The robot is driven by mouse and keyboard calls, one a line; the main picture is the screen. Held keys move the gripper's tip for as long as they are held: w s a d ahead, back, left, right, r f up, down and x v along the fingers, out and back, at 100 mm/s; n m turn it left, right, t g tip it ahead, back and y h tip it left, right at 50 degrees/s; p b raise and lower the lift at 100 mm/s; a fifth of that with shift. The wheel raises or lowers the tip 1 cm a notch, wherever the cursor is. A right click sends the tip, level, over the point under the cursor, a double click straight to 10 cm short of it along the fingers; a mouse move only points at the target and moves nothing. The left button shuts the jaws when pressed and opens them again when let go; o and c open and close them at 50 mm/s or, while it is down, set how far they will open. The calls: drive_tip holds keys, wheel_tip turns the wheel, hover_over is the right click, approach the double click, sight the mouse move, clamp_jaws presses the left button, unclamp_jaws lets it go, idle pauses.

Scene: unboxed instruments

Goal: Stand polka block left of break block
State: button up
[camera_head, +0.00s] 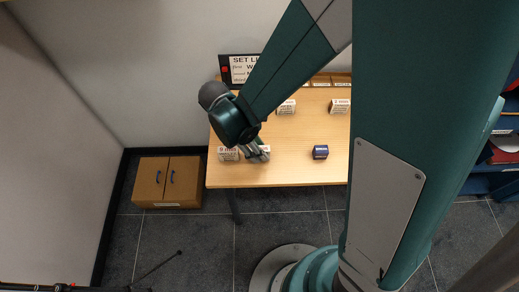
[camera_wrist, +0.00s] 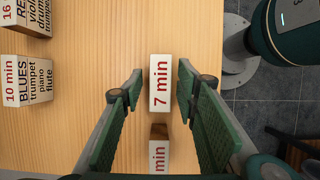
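No polka label is readable on any block, and I cannot tell which one is the polka block. A white block (camera_wrist: 160,83) with red "7 min" on top stands between my gripper's fingers (camera_wrist: 160,80), with small gaps at its sides. My gripper is open; in the head view (camera_head: 262,156) it is low over the table's front part. A second "min" block (camera_wrist: 158,157) is close below it in the wrist view; in the head view a white block (camera_head: 228,154) stands left of my gripper. A dark blue block (camera_head: 320,152) stands to the right; its label is unreadable and I cannot confirm it as the break block.
Behind are a "10 min BLUES" block (camera_wrist: 28,80) and a "16" block (camera_wrist: 28,16). The head view shows two back blocks, one at the middle (camera_head: 286,107) and one at the right (camera_head: 339,107). A set-list sign (camera_head: 240,68) stands at the back. Table (camera_head: 295,174) between gripper and blue block is clear.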

drive_tip(key=p+v, duration=0.2)
drive_tip(key=v, duration=0.9)
drive_tip(key=shift+r, duration=0.1)
idle(0.5)
drive_tip(key=s+d+r+m+t+y, duration=0.2)
drive_tip(key=d+r+m+t, duration=0.1)
drive_tip(key=d+r+m, duration=0.6)
drive_tip(key=s+d+r+m+t+y, duration=0.2)
drive_tip(key=d+r+m+t, duration=0.2)
drive_tip(key=d+r+m, duration=0.5)
drive_tip(key=shift+d, duration=3.45)
drive_tip(key=shift+s, duration=0.1)
